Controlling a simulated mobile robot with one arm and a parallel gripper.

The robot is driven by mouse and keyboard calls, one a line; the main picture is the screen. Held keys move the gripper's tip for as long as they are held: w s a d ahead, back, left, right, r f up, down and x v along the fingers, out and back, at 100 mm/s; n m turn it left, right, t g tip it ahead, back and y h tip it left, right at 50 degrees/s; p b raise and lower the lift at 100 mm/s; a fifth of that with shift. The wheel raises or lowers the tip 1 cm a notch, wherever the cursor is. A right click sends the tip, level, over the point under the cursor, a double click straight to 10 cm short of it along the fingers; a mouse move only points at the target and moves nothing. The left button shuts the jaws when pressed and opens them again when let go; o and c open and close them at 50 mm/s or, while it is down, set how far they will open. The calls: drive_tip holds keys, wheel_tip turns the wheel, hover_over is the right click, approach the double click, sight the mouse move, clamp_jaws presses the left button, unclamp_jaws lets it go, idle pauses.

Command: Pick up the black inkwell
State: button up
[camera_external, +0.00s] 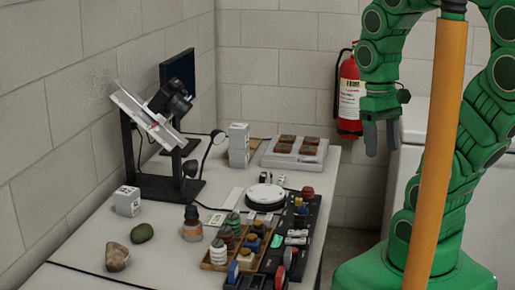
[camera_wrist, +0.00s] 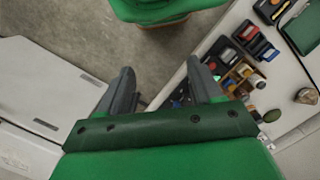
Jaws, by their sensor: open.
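My gripper (camera_external: 381,145) is open and empty, raised to the right of the worktable and well apart from it. In the wrist view its two fingers (camera_wrist: 160,70) are spread over bare floor. Several small bottles and jars with dark, blue and ochre parts stand in and around a wooden tray (camera_external: 206,264) at the table's front. A dark brown jar (camera_external: 227,236) stands among them. I cannot tell which small item is the black inkwell. The same cluster shows small at the right of the wrist view.
A black tray (camera_external: 316,212) of small items runs along the table's right edge. A white round device (camera_external: 266,194), a grey block tray (camera_external: 295,155), a camera stand (camera_external: 160,187) and two stones (camera_external: 118,257) share the table (camera_external: 176,268). A fire extinguisher (camera_external: 350,95) hangs behind my gripper.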

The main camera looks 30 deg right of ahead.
drive_tip(key=w+a+f+m+g+y, duration=0.35)
drive_tip(key=w+a, duration=0.35)
drive_tip(key=w, duration=0.3)
drive_tip(key=m+y, duration=0.7)
approach(260, 221)
drive_tip(key=s+a+r, duration=0.2)
drive_tip(key=s+r, duration=0.4)
drive_tip(key=r, duration=0.1)
drive_tip(key=w+f+m, duration=0.1)
drive_tip(key=f, duration=0.1)
drive_tip(key=w+d+f+m+y, duration=0.1)
drive_tip(key=w+f+m, duration=0.1)
drive_tip(key=f, duration=0.1)
drive_tip(key=w+f+m+y, duration=0.1)
drive_tip(key=f, duration=0.2)
drive_tip(key=shift+w+d+f+m+t, duration=0.2)
drive_tip(key=shift+d+m+t, duration=0.05)
drive_tip(key=shift+t, duration=0.1)
drive_tip(key=shift+w+x, duration=0.2)
drive_tip(key=shift+x, duration=3.7)
drive_tip(key=shift+f, duration=0.2)
drive_tip(key=c, duration=1.1)
